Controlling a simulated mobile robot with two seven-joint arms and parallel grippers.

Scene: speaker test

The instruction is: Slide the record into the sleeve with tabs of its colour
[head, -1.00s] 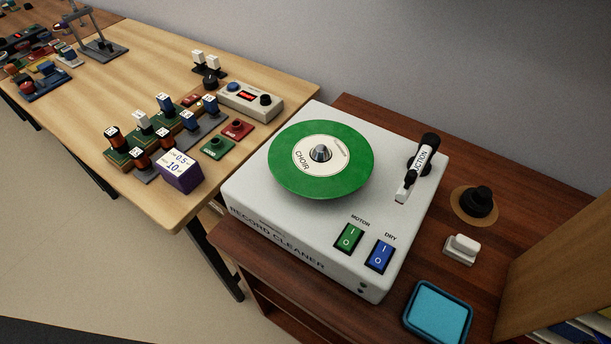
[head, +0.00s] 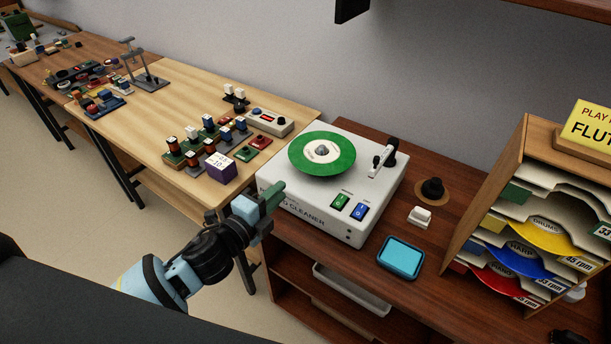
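The green record (head: 336,163) with a white label lies flat on the white record cleaner (head: 305,206), around its metal spindle knob (head: 321,150). A rack (head: 487,185) at the right holds several sleeves. The sleeve with a green tab (head: 516,192) is the upper one, and I see no disc in it. Below it, sleeves with yellow, blue and red tabs hold a yellow disc (head: 541,236), a blue disc (head: 520,260) and a red disc (head: 498,283). My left gripper (head: 272,199) is at the cleaner's front left, apart from the record; its finger gap is unclear. My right gripper is out of view.
A tonearm-like lever (head: 383,160) stands on the cleaner. A blue tray (head: 401,256), a white block (head: 420,216) and a black knob (head: 432,190) occupy the brown bench (head: 440,270). A yellow sign (head: 592,129) tops the rack. The left table (head: 150,121) carries small devices.

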